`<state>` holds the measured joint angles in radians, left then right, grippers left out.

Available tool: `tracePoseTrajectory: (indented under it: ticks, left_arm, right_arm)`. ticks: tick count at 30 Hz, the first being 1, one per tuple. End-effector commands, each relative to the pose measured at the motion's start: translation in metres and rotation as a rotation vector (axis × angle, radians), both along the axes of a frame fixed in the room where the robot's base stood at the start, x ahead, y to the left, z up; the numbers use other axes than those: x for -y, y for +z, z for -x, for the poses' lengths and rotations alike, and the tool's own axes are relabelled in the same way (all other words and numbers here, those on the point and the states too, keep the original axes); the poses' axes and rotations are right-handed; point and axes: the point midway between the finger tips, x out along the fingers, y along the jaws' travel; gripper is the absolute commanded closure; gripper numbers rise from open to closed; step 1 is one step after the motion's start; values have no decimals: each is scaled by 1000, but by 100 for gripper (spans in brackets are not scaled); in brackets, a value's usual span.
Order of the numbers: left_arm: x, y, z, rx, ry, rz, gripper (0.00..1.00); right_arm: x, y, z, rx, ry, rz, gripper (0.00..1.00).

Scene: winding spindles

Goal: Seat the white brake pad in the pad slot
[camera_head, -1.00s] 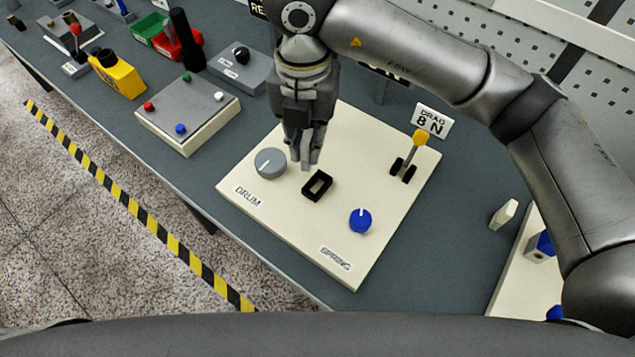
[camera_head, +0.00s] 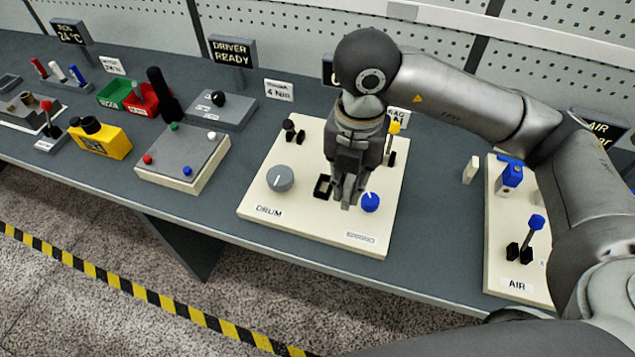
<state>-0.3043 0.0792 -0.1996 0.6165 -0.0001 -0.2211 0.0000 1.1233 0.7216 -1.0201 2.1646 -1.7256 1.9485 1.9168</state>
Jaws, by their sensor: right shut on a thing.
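A small off-white block (camera_head: 470,170) stands upright on the grey table, just left of the AIR board. It may be the white brake pad, but I cannot be sure. The pad slot (camera_head: 322,187) is a black rectangular frame on the cream DRUM board (camera_head: 300,223). My right gripper (camera_head: 348,203) points down over this board, between the pad slot and the blue knob (camera_head: 370,202). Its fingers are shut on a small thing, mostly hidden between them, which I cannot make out. My left gripper is not in view.
A grey drum knob (camera_head: 280,178), a black lever (camera_head: 290,131) and a yellow-topped lever (camera_head: 393,140) stand on the board. The AIR board (camera_head: 510,272) is at right. A button box (camera_head: 182,158) stands at left.

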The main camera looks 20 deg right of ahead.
Motion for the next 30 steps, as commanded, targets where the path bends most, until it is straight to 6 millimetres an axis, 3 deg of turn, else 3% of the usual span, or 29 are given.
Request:
tracePoseTrajectory:
  ticks: [6,10,15,21,27,30]
  left_arm:
    - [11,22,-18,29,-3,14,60]
    - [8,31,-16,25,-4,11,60]
    - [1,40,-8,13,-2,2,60]
    - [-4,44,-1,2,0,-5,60]
    - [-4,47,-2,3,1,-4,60]
    - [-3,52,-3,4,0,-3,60]
  right_arm:
    - [-2,-17,-48,-4,-2,1,100]
    - [-3,-30,-73,-3,-2,1,100]
    - [-5,-63,-98,-6,-1,1,100]
    - [-5,-82,-113,-1,2,0,100]
    - [-6,-91,-120,-2,3,1,100]
    - [-5,-106,-119,-4,1,1,100]
